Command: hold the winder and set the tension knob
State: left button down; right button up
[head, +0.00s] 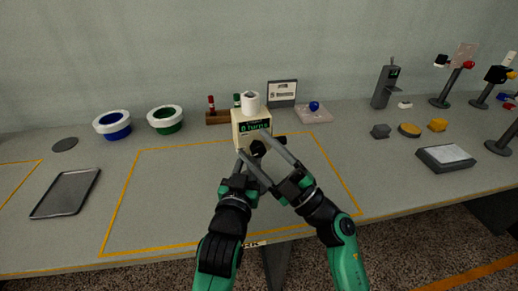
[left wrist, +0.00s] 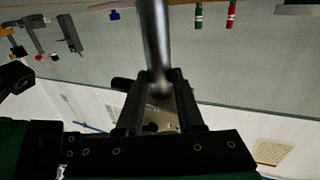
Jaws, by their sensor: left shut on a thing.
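The winder (head: 239,121) is a cream box with a dark display reading "0 turns" and a white spool (head: 250,102) on top. Its black tension knob (head: 257,148) is on the near face. My right gripper (head: 251,142) is open, its two long grey fingers apart on either side of the knob; contact cannot be told. My left gripper (head: 239,168) is low in front of the winder, shut on it. In the left wrist view a cream part (left wrist: 160,117) shows between its dark fingers (left wrist: 156,92), with a grey rod crossing in front.
Blocks and stands fill the right. The taped mat's left is clear.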

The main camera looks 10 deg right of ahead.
pick_arm(q)
jog(key=shift+f, duration=0.45)
pick_arm(e)
jog(key=shift+f, duration=0.1)
jog(key=v, duration=1.2)
pick_arm(q)
jog(key=c, duration=0.8)
grip_release()
jog(key=shift+o, duration=1.1)
jog(key=shift+s, duration=0.1)
jog(key=shift+o, duration=0.7)
jog(key=shift+r, duration=0.25)
